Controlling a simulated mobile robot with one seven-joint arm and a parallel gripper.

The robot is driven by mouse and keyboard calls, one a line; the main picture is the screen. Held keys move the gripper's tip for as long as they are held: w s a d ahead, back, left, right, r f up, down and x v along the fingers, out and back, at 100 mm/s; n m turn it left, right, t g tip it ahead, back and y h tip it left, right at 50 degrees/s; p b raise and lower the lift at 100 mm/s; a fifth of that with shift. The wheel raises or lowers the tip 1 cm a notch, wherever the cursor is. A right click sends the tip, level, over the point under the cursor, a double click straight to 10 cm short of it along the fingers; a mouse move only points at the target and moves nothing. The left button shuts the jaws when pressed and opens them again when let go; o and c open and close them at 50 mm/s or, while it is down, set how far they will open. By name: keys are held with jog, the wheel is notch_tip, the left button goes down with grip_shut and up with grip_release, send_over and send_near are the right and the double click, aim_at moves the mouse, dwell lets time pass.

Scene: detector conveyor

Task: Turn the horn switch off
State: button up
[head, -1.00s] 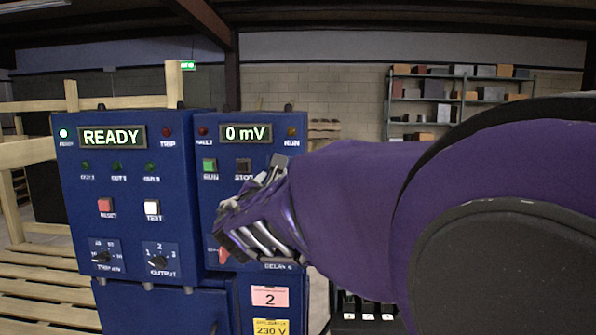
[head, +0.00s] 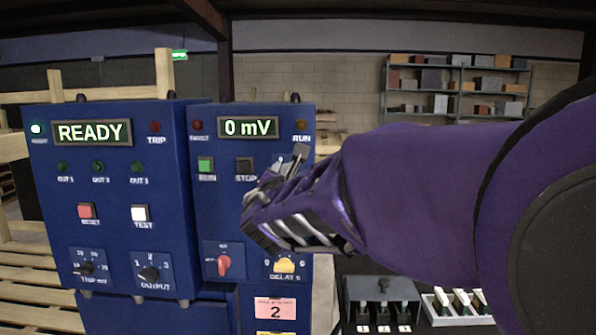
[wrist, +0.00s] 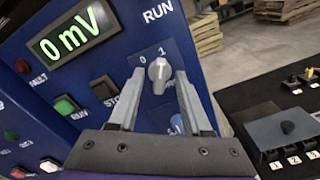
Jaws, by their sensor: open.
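A grey selector switch (wrist: 158,73) marked 0 and 1 is on the blue panel, below the RUN lamp, in the wrist view. It appears turned toward the 1 side. Its name label is not readable, so I cannot confirm it is the horn switch. My gripper (wrist: 158,88) is open, with one finger on each side of this knob; whether they touch it I cannot tell.
On the same cabinet are a green RUN button (head: 205,165), a STOP button (head: 245,168), a red selector (head: 224,265) and a yellow delay knob (head: 284,265). The READY cabinet (head: 110,235) stands to the left. A black box (head: 383,290) and a tray of white levers (head: 460,302) are at lower right.

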jog(key=shift+w, duration=0.5)
grip_shut()
